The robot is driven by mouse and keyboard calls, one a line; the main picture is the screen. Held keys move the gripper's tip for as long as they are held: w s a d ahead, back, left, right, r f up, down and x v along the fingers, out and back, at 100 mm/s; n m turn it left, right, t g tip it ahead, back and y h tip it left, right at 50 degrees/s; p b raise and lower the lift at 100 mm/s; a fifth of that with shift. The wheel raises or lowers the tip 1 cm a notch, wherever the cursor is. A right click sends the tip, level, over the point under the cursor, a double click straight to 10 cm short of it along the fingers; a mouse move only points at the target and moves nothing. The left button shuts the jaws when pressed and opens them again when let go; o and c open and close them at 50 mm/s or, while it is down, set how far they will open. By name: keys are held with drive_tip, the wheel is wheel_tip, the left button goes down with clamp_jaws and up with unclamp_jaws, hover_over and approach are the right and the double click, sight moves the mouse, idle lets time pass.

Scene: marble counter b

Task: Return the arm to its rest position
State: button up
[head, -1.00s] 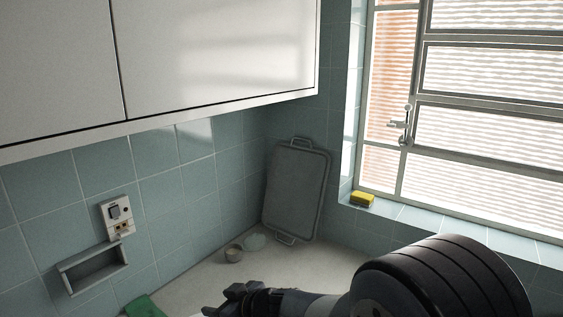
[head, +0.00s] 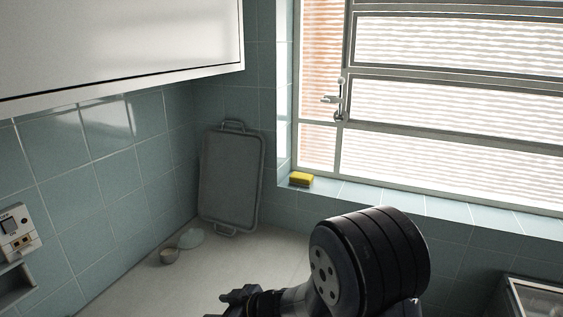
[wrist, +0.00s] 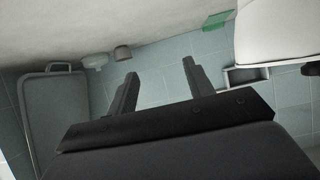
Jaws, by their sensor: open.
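My gripper (wrist: 160,82) shows in the wrist view with its two dark fingers spread apart and nothing between them. In the head view my arm rises at the bottom centre. My gripper (head: 236,303) is at the lower edge there, partly cut off, above the pale counter (head: 135,285). The gripper is apart from the small cup and the tray.
A grey tray (head: 231,180) leans upright in the corner. A small cup (head: 169,256) and a pale bowl (head: 191,238) stand on the counter near it. A yellow sponge (head: 301,179) lies on the window ledge. A green cloth (wrist: 217,20) shows in the wrist view.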

wheel_tip(320, 180, down, 10)
drive_tip(key=shift+w+d+f+b, duration=0.1)
drive_tip(key=shift+b, duration=0.35)
